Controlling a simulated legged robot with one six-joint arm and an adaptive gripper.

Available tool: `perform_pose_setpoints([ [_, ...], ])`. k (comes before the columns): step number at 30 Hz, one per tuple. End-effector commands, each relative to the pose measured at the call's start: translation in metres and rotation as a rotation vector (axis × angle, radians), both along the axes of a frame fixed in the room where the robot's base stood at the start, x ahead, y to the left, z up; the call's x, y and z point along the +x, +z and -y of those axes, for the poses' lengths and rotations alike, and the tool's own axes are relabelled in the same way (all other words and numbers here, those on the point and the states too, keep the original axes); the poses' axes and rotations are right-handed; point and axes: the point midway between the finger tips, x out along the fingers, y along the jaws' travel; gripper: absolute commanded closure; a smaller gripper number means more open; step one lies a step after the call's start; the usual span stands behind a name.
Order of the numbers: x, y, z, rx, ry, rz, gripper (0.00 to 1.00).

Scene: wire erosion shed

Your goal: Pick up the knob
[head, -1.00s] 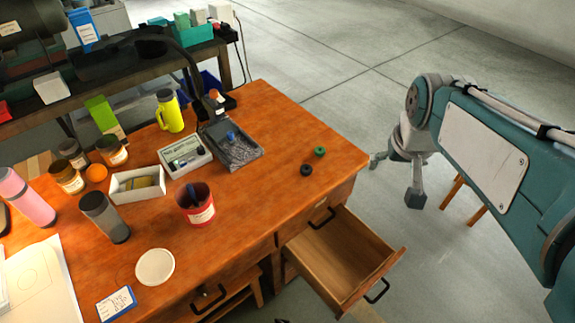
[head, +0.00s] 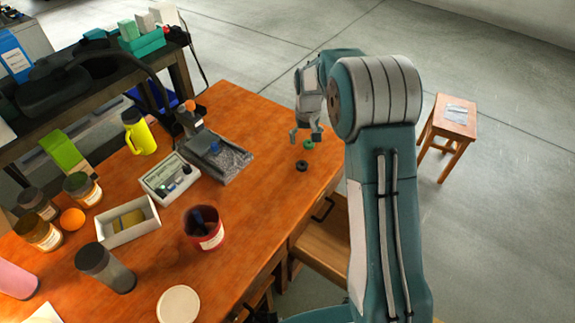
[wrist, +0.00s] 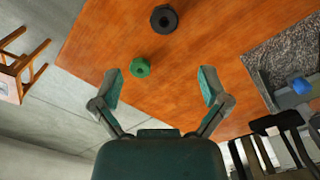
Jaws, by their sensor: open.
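A small green knob (head: 308,145) lies on the orange-brown table near its right edge. A similar black knob (head: 302,165) lies just nearer to me. A blue knob-like piece (head: 214,148) sits on the grey stone-like block to their left. My gripper (head: 305,134) is open and empty, above the table by the green knob. In the wrist view the green knob (wrist: 140,67) shows just ahead of the opening between my fingertips (wrist: 160,78), left of its middle. The black knob (wrist: 163,18) is farther up, and the blue piece (wrist: 300,86) is at the right edge.
The table (head: 262,215) is bare around the two knobs. A grey block (head: 232,163), a white box with small parts (head: 168,178), a red cup (head: 203,240) and a yellow bottle (head: 144,139) stand to the left. An open drawer (head: 322,248) juts out below. A stool (head: 456,112) stands right.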

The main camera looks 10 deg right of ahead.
Motion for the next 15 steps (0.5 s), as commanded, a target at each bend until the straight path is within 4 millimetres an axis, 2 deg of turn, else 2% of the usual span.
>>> perform_pose_setpoints([
  [5,0.003,-0.016,-0.002,-0.002,0.001,-0.011,0.05],
  [12,0.003,-0.054,-0.006,-0.007,0.002,-0.011,0.05],
  [15,0.002,-0.062,-0.006,-0.007,0.002,-0.01,0.05],
])
